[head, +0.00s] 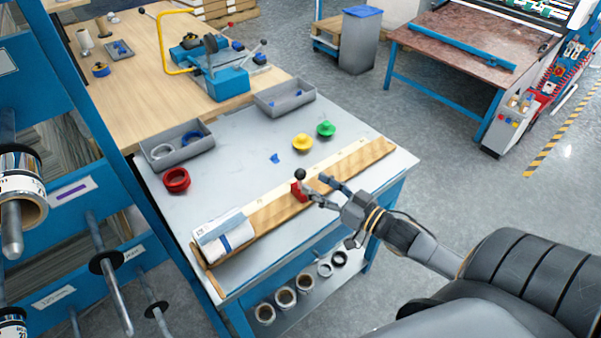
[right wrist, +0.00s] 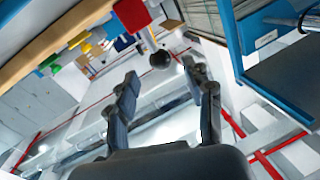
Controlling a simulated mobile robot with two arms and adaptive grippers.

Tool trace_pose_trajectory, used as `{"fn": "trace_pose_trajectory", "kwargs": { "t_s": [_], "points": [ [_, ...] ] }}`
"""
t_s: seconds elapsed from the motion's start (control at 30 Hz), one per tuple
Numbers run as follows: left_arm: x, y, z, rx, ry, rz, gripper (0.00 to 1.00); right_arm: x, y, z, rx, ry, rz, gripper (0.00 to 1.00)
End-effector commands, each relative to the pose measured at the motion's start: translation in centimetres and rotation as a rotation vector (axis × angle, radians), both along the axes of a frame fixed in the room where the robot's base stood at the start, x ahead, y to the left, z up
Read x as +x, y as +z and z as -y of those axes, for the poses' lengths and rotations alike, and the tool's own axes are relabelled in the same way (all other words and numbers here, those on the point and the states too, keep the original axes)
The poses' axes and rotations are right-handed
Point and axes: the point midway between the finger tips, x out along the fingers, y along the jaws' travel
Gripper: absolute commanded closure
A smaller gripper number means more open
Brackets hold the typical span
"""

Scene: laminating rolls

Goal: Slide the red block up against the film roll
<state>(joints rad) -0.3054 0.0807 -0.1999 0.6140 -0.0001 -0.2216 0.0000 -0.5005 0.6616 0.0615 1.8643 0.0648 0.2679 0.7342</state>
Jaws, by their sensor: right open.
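The red block (head: 298,191) sits on a long wooden board (head: 345,171) at the bench's front. A black ball knob (head: 300,174) stands on it by a short rod. The film roll (head: 237,238), white with a blue band, lies at the board's left end, with a clear gap to the block. My right gripper (head: 317,187) is open and empty at the block's right side, its fingers pointing at it. In the right wrist view, the red block (right wrist: 132,14) and its knob lie just beyond the open fingertips (right wrist: 160,72). My left gripper is not in view.
A pale strip runs along the board. Behind it are a red tape roll (head: 176,180), grey trays (head: 284,96), and yellow (head: 302,143) and green (head: 326,129) knobs. The board between block and roll is clear. A rack with rods (head: 105,270) stands at left.

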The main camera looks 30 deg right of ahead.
Motion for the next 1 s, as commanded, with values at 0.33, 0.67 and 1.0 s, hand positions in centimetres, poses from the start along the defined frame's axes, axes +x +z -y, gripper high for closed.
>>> {"fn": "trace_pose_trajectory", "kwargs": {
  "t_s": [0.33,0.67,1.0],
  "points": [
    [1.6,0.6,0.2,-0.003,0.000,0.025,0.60,4.8,0.1,-1.3,0.000,-0.001,0.001,0.48],
    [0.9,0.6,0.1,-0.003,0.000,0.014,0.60,5.8,0.0,-1.7,0.000,-0.001,0.000,0.48],
    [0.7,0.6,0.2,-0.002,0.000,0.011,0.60,5.8,0.0,-1.6,0.000,-0.001,0.000,0.87]
  ]
}}
